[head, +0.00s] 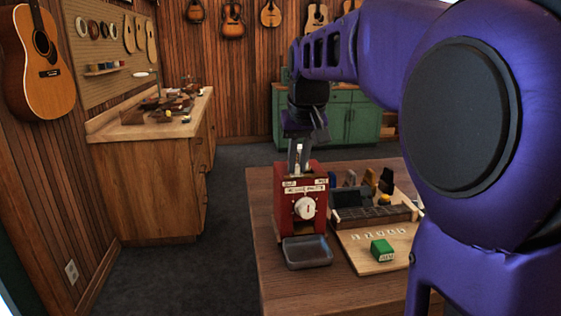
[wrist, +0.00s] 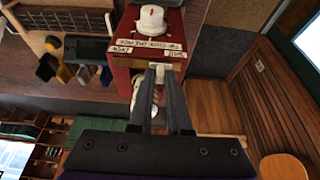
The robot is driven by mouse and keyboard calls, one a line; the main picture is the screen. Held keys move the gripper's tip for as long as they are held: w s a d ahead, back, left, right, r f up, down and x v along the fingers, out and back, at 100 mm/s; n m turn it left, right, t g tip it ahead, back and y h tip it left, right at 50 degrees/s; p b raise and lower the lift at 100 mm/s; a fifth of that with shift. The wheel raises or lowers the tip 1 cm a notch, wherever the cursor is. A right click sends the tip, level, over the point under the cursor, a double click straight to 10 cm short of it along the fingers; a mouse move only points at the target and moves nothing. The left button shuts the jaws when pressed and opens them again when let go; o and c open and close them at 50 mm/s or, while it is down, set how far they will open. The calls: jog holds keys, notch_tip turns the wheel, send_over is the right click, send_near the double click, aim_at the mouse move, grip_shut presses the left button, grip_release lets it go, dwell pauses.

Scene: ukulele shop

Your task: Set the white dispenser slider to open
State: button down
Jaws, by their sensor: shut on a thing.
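The red dispenser (head: 286,213) stands on the wooden table, with a round white knob (head: 305,208) on its front and a label strip (head: 305,188) above it. In the wrist view the knob (wrist: 151,19) and the strip (wrist: 145,46) lie just beyond the fingertips. My gripper (head: 299,161) reaches down to the top of the dispenser. In the wrist view its fingers (wrist: 161,72) are shut on the small white slider (wrist: 160,68) near the strip. The slider's track is mostly hidden by the fingers, and the label words are too small to read surely.
A grey tray (head: 306,264) sits before the dispenser. To its right are a wooden board (head: 358,262) with a green box (head: 382,250) and a dark compartment rack (head: 372,217). The table's left edge is near the dispenser. A cluttered workbench (head: 150,180) stands at left.

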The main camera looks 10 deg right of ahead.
aim_at(313, 174)
jog(key=shift+d+p, duration=0.35)
jog(key=shift+d, duration=1.6)
jog(key=c, duration=0.9)
grip_release()
jog(key=shift+d, duration=0.15)
jog(key=shift+o, duration=0.2)
